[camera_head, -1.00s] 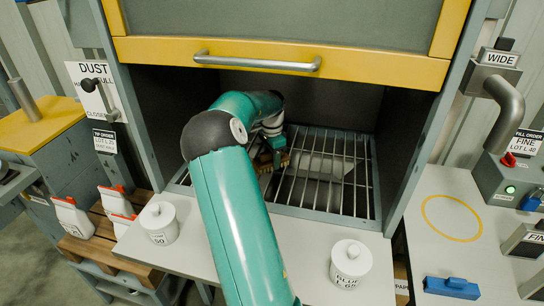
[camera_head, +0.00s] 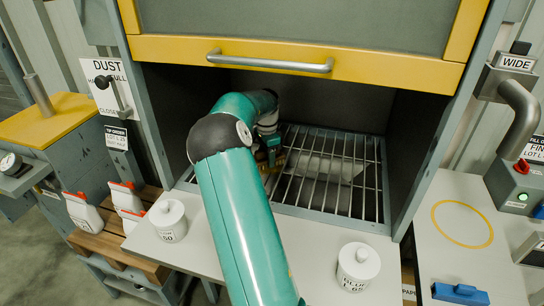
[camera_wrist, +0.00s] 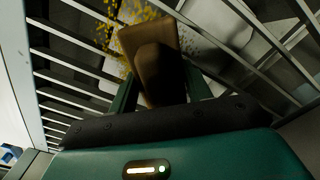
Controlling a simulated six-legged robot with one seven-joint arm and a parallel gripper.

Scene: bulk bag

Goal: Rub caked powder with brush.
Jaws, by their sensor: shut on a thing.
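My gripper (camera_wrist: 165,98) is shut on a brown brush (camera_wrist: 150,45), seen in the wrist view over the bars of a metal grate (camera_wrist: 75,55). Yellow powder (camera_wrist: 110,35) shows around the brush on and between the bars. Whether the bristles touch the powder is hidden by the brush body. In the head view my arm reaches into the hood under the raised yellow-framed front, and the grate (camera_head: 290,200) lies inside. The brush there is mostly hidden by my wrist.
A yellow-framed hood front with a handle (camera_head: 270,63) hangs above my arm. White lidded pots stand on the ledge, one at left (camera_head: 168,220) and one at right (camera_head: 357,266). A pale piece (camera_head: 330,168) lies below the grate bars. The grate's right side is clear.

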